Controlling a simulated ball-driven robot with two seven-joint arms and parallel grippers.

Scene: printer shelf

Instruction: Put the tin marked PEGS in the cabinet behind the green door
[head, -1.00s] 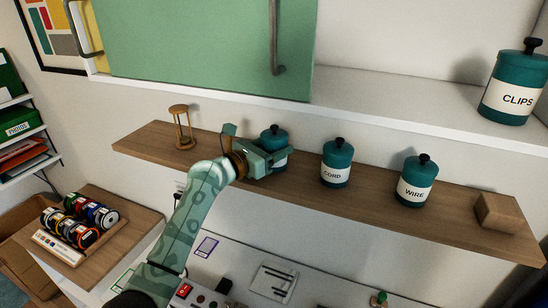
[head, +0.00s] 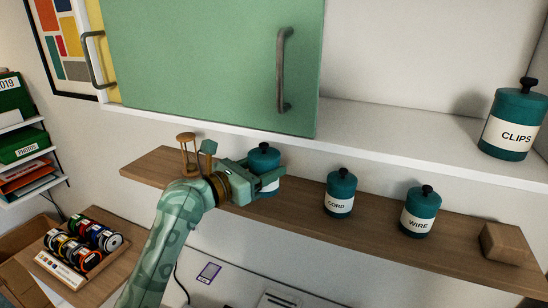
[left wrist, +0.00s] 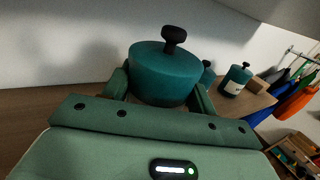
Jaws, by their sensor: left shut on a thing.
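My left gripper (head: 262,182) is shut on a teal tin (head: 264,158) with a black knob at the left part of the wooden shelf. The tin stays upright between the fingers, as the left wrist view (left wrist: 165,78) also shows. Its label is mostly hidden by the gripper, so I cannot read PEGS. I cannot tell how far its base is above the shelf. The green door (head: 205,65), with a grey handle at its right, covers the left part of the white cabinet (head: 400,128) above. The cabinet is open to the right. My right gripper is not in view.
On the wooden shelf (head: 300,218) stand an hourglass (head: 187,155), the CORD tin (head: 340,193), the WIRE tin (head: 420,212) and a wooden block (head: 506,243). The CLIPS tin (head: 514,122) stands in the open cabinet part. A yellow panel (head: 98,65) shows left of the green door.

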